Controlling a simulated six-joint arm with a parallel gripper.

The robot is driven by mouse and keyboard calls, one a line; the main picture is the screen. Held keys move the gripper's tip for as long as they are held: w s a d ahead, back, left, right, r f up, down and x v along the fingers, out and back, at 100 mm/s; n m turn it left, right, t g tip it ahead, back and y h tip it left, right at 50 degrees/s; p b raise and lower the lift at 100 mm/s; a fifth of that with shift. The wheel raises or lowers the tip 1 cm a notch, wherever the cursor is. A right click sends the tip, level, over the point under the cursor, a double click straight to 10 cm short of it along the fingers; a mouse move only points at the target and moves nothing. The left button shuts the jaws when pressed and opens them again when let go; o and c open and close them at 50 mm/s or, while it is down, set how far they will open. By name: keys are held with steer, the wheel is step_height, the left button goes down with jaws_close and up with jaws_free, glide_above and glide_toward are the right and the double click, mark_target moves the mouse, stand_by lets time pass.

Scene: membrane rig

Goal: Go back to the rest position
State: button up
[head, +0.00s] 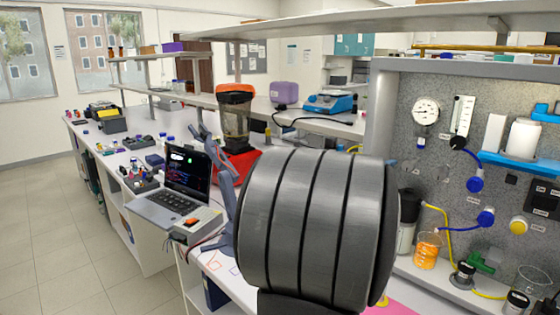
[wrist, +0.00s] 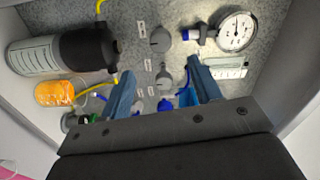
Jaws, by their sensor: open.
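My gripper (wrist: 160,68) shows in the wrist view with its two blue fingers apart and nothing between them. Behind the fingers is the grey speckled panel of the membrane rig, with knobs and blue fittings showing in the gap. How far the fingertips are from the panel is hard to tell. In the head view the rig panel (head: 404,140) stands at the right. I cannot make out my gripper there; a large grey ribbed shape covers the middle.
The rig carries a round gauge (head: 426,111), a flow meter (head: 462,116), a black-topped vessel (head: 407,215) and a beaker of orange liquid (head: 427,251). A laptop (head: 186,170) is on the bench at left, near a red-based machine (head: 236,125). The floor at far left is clear.

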mark_target(407, 166)
steer(key=v, duration=0.5)
steer(key=x, duration=1.7)
steer(key=shift+w+d, duration=0.25)
steer(key=m, duration=0.3)
steer(key=shift+m, duration=0.3)
steer(key=m, duration=0.4)
steer(key=shift+s, duration=0.1)
steer(key=m, duration=0.4)
steer(key=shift+r, duration=0.1)
steer(key=m, duration=0.3)
steer(key=shift+m, duration=0.4)
